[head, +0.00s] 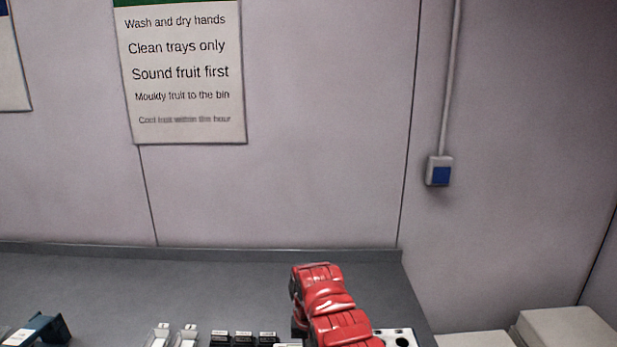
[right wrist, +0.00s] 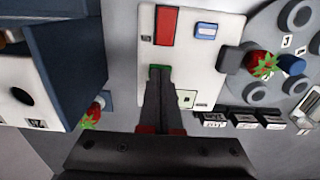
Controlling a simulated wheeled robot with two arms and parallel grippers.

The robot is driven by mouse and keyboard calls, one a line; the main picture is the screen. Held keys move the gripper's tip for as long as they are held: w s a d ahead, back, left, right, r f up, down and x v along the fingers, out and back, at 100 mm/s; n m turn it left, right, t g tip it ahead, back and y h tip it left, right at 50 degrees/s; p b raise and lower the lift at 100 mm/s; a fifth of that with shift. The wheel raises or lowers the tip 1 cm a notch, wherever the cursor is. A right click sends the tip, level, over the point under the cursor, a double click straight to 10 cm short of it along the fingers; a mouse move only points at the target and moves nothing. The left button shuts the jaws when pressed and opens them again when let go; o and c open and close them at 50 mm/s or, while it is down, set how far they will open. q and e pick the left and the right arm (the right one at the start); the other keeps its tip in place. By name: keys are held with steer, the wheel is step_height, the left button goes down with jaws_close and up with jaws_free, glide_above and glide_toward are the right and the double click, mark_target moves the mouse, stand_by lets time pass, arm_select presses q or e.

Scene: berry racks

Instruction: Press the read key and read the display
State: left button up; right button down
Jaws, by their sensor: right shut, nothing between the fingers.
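In the right wrist view a white panel (right wrist: 187,55) bears a red rectangle (right wrist: 165,25), a blue-and-white piece (right wrist: 206,30), a small pale square (right wrist: 187,97) and a green key (right wrist: 159,67). I read no figures on it. My right gripper (right wrist: 160,74) is shut and empty. Its fingertips overlap the green key and hide part of it; I cannot tell whether they touch or press it. In the head view my red arm covers this area and the panel is not clearly seen. My left gripper is not in view.
A strawberry (right wrist: 264,64) sits between a grey and a blue block at a round grey plate (right wrist: 262,30). Another strawberry (right wrist: 91,115) lies beside a dark blue box (right wrist: 75,50). Several black labelled blocks (head: 243,338) stand on the grey counter (head: 180,285). A notice (head: 185,75) hangs behind.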

steer(key=shift+r+p, duration=1.3)
steer(key=shift+r, duration=0.25)
step_height(320, 180, up, 2)
steer(key=shift+r+p, duration=0.1)
steer(key=shift+p, duration=0.6)
step_height(320, 180, up, 3)
steer(key=shift+f+p, duration=0.15)
steer(key=shift+p, duration=0.3)
steer(key=shift+f, duration=0.1)
